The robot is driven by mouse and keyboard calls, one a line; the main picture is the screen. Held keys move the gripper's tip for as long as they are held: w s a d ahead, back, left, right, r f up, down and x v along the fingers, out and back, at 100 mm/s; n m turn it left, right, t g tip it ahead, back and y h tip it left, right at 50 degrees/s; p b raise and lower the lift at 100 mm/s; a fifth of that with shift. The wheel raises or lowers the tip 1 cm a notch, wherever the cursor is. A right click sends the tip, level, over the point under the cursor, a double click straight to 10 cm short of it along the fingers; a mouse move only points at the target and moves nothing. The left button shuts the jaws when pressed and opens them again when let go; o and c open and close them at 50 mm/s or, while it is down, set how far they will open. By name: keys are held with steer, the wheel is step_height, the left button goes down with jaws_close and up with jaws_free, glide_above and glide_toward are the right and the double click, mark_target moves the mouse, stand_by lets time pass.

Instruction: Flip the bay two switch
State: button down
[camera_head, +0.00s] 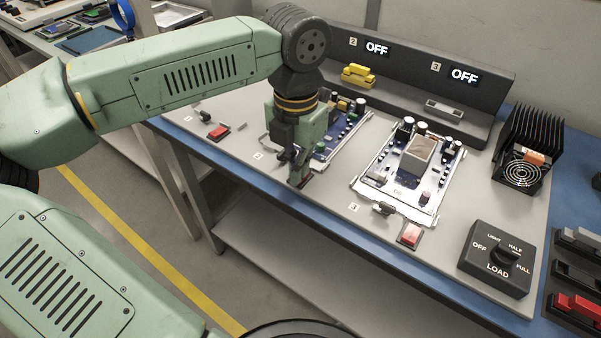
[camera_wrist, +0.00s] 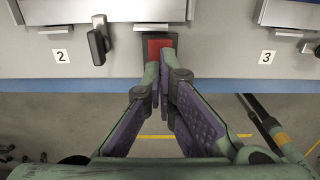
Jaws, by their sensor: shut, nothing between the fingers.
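The bay two switch is a red rocker in a dark housing, seen in the wrist view (camera_wrist: 158,46) right of the "2" label (camera_wrist: 62,57) and a black lever (camera_wrist: 98,42). My gripper (camera_wrist: 162,70) is shut and empty, its fingertips at the near edge of this switch. I cannot tell whether they touch it. In the head view my gripper (camera_head: 298,183) points down at the front of bay two and hides the switch. The bay two display (camera_head: 377,48) reads OFF. The bay two circuit board (camera_head: 340,130) is partly hidden behind my gripper.
Bay three, to the right, has a board (camera_head: 388,188), a red switch (camera_head: 410,235) and a display (camera_head: 465,76) reading OFF. Another red switch (camera_head: 218,132) lies to the left. A LOAD knob box (camera_head: 498,259) and black finned heatsink (camera_head: 530,140) stand at right.

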steer(key=shift+f, duration=0.15)
steer(key=shift+r+p, duration=2.05)
steer(key=shift+r, duration=1.5)
